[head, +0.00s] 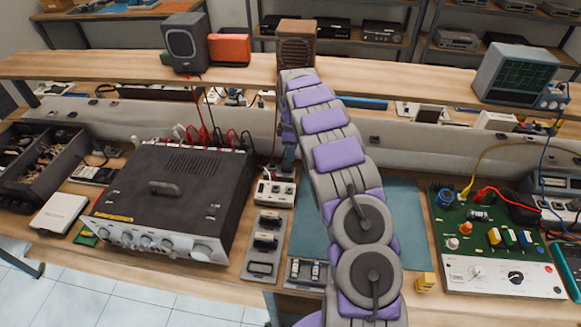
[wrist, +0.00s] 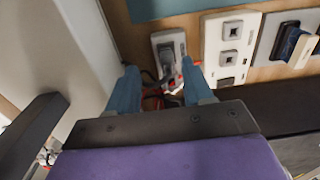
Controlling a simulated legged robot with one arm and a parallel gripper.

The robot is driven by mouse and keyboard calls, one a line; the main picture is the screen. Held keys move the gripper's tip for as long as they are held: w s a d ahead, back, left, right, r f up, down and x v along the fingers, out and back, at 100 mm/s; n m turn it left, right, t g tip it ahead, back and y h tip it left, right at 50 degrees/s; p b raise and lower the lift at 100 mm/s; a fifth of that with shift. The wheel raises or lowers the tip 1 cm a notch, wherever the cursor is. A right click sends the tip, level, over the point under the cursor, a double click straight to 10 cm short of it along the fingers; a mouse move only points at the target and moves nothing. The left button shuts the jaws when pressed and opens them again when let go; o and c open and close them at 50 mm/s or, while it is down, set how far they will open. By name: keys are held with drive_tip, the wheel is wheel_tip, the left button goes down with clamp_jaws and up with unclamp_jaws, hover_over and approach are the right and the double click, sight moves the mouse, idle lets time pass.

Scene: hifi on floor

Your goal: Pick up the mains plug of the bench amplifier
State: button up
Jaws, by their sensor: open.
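The bench amplifier (head: 180,190) is a black box with a silver front panel, left of my arm in the head view. My gripper (head: 288,160) points down behind a white socket block (head: 274,191). In the wrist view my gripper (wrist: 160,72) is open, with two teal fingers apart. A grey block with a small dark face (wrist: 168,48) lies just beyond and between the fingertips, with dark and red leads beneath it. I cannot tell surely whether this block is the mains plug. Nothing is visibly clamped. The plug is not clearly visible in the head view.
A grey plate with black plugs (head: 249,262) lies in front of the socket block. A green circuit board (head: 486,225) and a small yellow block (head: 425,282) are on the right. An oscilloscope (head: 515,75) stands on the rear shelf. The blue-green mat (head: 408,215) is partly clear.

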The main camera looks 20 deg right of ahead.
sight(285, 161)
drive_tip(key=a+f+b, duration=0.1)
drive_tip(key=a+f, duration=0.1)
drive_tip(key=shift+a+f, duration=0.3)
drive_tip(key=shift+a, duration=0.1)
drive_tip(key=d+f, duration=0.1)
drive_tip(key=d+f+b, duration=0.1)
drive_tip(key=f, duration=0.1)
drive_tip(key=shift+w+d+f, duration=0.15)
drive_tip(key=shift+f, duration=0.15)
drive_tip(key=shift+a+r, duration=0.15)
drive_tip(key=shift+a, duration=0.35)
drive_tip(key=shift+c, duration=0.3)
drive_tip(key=shift+a+r, duration=0.1)
drive_tip(key=shift+a, duration=0.5)
drive_tip(key=c, duration=0.3)
drive_tip(key=shift+d, duration=0.1)
drive_tip(key=shift+c, duration=1.4)
drive_tip(key=shift+d, duration=0.6)
clamp_jaws()
